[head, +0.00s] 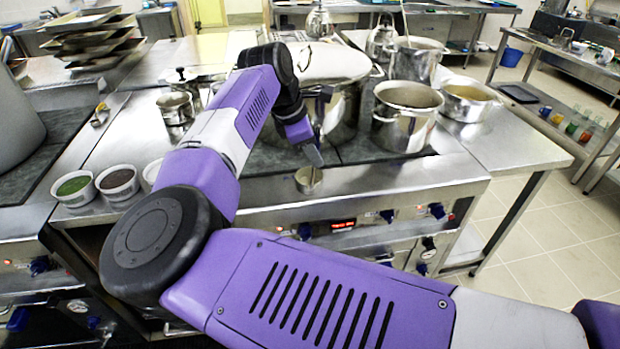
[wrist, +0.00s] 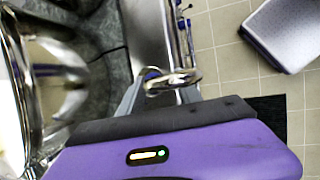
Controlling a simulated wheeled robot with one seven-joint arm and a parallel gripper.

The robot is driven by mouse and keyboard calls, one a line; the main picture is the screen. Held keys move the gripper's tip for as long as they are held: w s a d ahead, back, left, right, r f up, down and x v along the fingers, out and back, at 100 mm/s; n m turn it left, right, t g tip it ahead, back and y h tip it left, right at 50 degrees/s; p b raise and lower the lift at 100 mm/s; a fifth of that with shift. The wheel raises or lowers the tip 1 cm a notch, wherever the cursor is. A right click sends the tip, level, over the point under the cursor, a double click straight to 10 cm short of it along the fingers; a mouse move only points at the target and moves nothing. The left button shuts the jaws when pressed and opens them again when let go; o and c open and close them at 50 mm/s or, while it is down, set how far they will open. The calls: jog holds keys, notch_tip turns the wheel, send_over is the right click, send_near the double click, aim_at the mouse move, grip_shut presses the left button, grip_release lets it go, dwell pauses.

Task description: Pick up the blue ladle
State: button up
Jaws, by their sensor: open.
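A small round metal bowl (head: 308,180), which looks like the ladle's bowl, is at the front edge of the stove top. In the wrist view a shiny ring-like metal piece (wrist: 180,79) with a small blue part (wrist: 152,73) shows between and beyond my fingers. I cannot tell for certain how the ladle's handle runs. My gripper (head: 314,156) is just above the small bowl, pointing down. In the wrist view its fingers (wrist: 160,96) are spread apart, on either side of the metal piece. I cannot tell whether they touch it.
A large stockpot (head: 345,110) stands right behind my gripper, and its rim fills the left of the wrist view. More pots (head: 405,122) stand to the right. Several small tubs (head: 118,184) sit at the left front. The tiled floor (head: 540,255) at right is clear.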

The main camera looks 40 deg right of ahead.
grip_shut()
dwell(1.4)
